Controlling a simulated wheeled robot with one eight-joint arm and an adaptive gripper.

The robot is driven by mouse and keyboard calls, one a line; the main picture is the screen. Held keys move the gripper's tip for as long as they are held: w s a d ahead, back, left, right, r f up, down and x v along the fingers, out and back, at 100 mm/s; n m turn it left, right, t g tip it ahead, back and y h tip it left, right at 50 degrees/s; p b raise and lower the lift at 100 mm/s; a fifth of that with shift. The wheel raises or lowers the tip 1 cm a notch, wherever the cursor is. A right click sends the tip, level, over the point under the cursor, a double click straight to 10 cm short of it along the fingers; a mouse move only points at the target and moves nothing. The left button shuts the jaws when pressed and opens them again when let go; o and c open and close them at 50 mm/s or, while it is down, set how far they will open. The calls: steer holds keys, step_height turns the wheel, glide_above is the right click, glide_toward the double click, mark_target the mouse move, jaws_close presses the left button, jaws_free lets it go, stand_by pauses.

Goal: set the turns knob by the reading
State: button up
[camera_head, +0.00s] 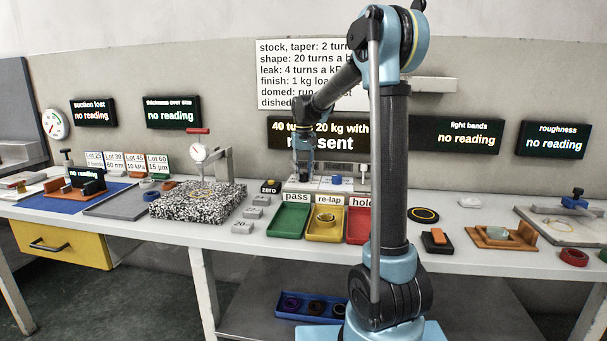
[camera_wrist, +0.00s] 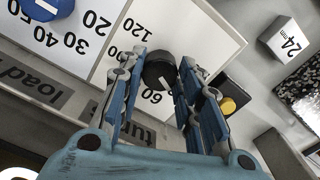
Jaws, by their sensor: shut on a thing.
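The black turns knob (camera_wrist: 158,71) sits on a white dial panel between the fingertips of my gripper (camera_wrist: 161,64) in the wrist view. My gripper is shut on it. The knob's white mark points down and right in the picture, near the printed 60; the exact setting cannot be told. A 120 shows above the knob; fingers hide other numbers. In the head view my gripper (camera_head: 303,173) is down at the control panel (camera_head: 338,186). The display (camera_head: 320,133) above reads 40 turns, 20 kg, and "sent" below; my arm hides part.
The blue load knob (camera_wrist: 45,6) is beside it. The wall board (camera_head: 300,75) lists rules, partly hidden by my arm. Reading displays, such as thickness (camera_head: 173,113) and light bands (camera_head: 456,135), show "no reading". The green pass tray (camera_head: 289,219) and yellow re-lap tray (camera_head: 325,236) stand in front.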

mark_target(304, 174)
steer(key=o, duration=1)
steer(key=shift+w, duration=0.1)
steer(key=shift+o, duration=0.2)
step_height(304, 174, up, 12)
steer(key=shift+f, duration=0.1)
